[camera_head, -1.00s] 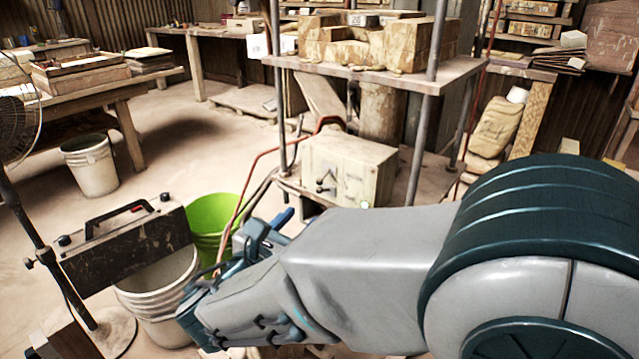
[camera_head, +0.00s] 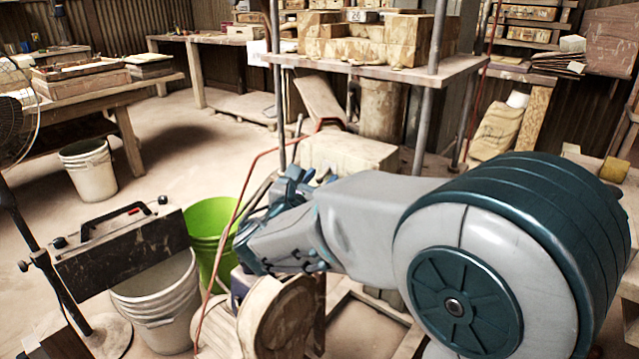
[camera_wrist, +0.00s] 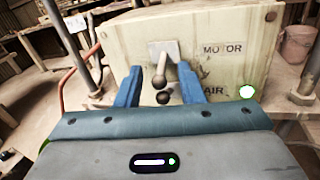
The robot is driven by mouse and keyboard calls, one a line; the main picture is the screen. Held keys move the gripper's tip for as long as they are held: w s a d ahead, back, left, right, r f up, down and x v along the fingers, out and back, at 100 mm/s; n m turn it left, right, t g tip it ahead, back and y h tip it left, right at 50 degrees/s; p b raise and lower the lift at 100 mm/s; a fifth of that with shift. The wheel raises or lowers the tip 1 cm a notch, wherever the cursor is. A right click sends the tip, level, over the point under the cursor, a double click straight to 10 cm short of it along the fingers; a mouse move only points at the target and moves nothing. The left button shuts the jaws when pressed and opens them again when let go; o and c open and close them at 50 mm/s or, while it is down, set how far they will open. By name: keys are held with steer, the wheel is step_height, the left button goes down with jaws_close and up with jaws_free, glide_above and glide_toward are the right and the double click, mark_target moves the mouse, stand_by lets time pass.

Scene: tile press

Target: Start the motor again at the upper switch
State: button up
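The switch box (camera_wrist: 232,65) is pale and has the words MOTOR and AIR on its front. The upper switch (camera_wrist: 159,79), level with MOTOR, has a metal plate and a lever hanging down with a round knob. A darker knob (camera_wrist: 163,98) sits just below it, near AIR. My gripper (camera_wrist: 160,70) is open, with one blue finger on each side of the upper lever; I cannot tell whether either touches it. In the head view the box (camera_head: 345,150) shows mostly its top, and my gripper (camera_head: 296,182) and arm hide its front.
A lit round lamp (camera_wrist: 247,92) is at the box's lower right. Shelf posts (camera_head: 420,120) stand beside the box, and a shelf with stacked blocks (camera_head: 370,42) is above it. A green bucket (camera_head: 208,222) and a white bucket (camera_head: 155,300) stand at the left.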

steer(key=shift+w, duration=0.1)
jaws_close()
